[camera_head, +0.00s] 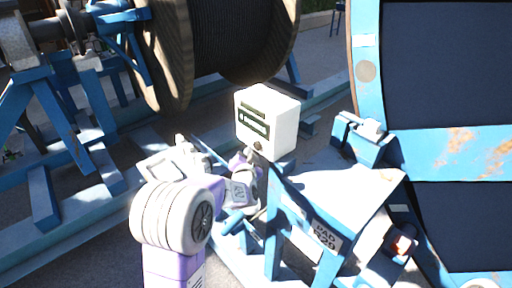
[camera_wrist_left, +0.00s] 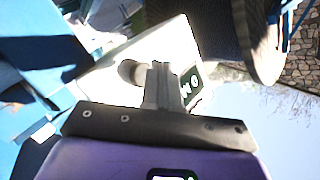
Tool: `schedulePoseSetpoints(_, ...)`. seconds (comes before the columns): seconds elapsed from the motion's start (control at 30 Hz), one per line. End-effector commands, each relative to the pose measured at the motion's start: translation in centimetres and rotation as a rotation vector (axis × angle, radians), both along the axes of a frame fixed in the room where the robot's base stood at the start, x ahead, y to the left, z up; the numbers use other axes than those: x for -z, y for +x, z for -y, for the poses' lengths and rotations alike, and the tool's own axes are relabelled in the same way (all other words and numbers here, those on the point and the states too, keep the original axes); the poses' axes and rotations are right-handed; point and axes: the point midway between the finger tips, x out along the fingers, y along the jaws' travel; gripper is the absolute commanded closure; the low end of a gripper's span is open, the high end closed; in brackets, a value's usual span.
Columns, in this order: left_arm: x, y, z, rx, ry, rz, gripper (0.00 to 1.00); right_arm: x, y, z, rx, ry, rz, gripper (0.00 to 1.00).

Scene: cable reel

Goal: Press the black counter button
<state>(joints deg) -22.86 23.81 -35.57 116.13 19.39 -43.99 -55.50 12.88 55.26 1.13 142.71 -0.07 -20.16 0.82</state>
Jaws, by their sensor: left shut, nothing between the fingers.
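The white counter box (camera_head: 281,125) stands on the blue frame near the middle of the head view, with dark display strips on its front. The black counter button (camera_head: 257,146) is low on that front face. My left gripper (camera_head: 250,153) is shut and empty, its tips close to the button. In the left wrist view the shut fingers (camera_wrist_left: 163,78) reach over the white box face (camera_wrist_left: 110,82). The dark round button (camera_wrist_left: 130,72) shows just left of the fingers, and the counter display (camera_wrist_left: 190,84) to their right. I cannot tell whether the tips touch the box. My right gripper is not in view.
A large wooden cable reel (camera_head: 235,40) with dark cable stands behind the box. A blue steel frame with a dark panel (camera_head: 450,60) rises on the right. A labelled stand (camera_head: 327,236) and blue beams lie close around my left arm.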

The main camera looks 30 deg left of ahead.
Motion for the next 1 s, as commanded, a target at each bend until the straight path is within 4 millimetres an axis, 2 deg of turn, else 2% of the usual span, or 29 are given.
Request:
schedulePoseSetpoints(0.17, 0.0, -0.6, -0.3, -0.002, -0.001, 0.0, 1.0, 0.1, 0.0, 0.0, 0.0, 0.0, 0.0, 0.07)
schedulePoseSetpoints(0.6, 0.0, -4.3, -1.8, -0.001, 0.0, 0.0, 1.0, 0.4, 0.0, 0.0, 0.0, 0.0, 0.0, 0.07)
schedulePoseSetpoints(1.0, 0.0, -4.6, -1.9, -0.001, 0.0, 0.001, 1.0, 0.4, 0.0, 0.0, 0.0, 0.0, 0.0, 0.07)
